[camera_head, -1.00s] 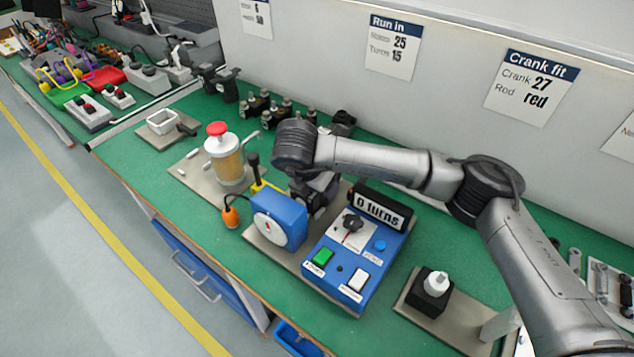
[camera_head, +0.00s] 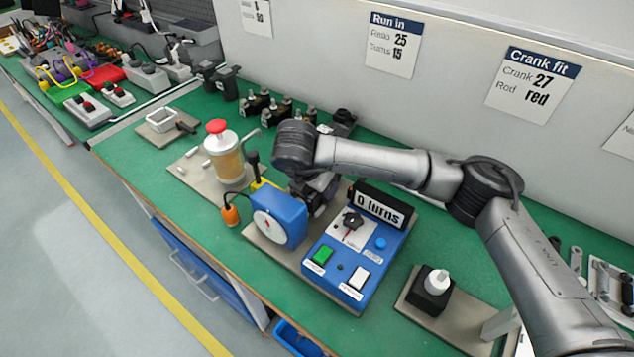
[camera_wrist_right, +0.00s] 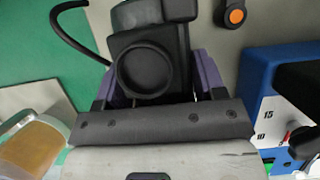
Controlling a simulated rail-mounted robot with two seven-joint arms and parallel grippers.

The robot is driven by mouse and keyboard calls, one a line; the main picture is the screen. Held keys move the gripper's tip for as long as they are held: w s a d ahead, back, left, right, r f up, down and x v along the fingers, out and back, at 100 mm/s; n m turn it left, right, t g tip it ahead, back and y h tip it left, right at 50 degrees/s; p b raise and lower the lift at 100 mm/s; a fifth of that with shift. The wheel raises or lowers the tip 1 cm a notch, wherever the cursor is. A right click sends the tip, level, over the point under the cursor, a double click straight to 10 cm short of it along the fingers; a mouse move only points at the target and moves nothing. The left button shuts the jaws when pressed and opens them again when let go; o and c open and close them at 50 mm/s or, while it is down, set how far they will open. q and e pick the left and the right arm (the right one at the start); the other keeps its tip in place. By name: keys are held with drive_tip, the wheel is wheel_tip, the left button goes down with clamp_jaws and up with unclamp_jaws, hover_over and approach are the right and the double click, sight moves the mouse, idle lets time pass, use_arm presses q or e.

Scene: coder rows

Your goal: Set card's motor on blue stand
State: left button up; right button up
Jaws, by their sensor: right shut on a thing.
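My right gripper (camera_wrist_right: 152,85) is shut on a dark motor (camera_wrist_right: 146,70) with a round recessed face, which shows between the purple finger parts in the wrist view. In the head view this gripper (camera_head: 313,192) is low behind the blue stand (camera_head: 280,214), which has a white dial. The held motor is mostly hidden there, and I cannot tell whether it touches the stand. The Run in card (camera_head: 394,44) on the wall shows 25 and 15. Several other dark motors (camera_head: 255,103) stand at the back of the bench. My left gripper is not in view.
A blue control box (camera_head: 345,262) with a "0 turns" display stands just right of the stand. A black block with a white top (camera_head: 432,287) is at the right.

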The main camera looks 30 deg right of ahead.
drive_tip(key=shift+r, duration=0.1)
drive_tip(key=o, duration=0.9)
drive_tip(key=shift+w, duration=0.1)
drive_tip(key=shift+o, duration=0.8)
drive_tip(key=shift+f, duration=0.2)
drive_tip(key=p+v, duration=0.5)
drive_tip(key=v, duration=0.7)
drive_tip(key=shift+r, duration=0.25)
drive_tip(key=shift+p+v, duration=0.4)
drive_tip(key=shift+v, duration=0.45)
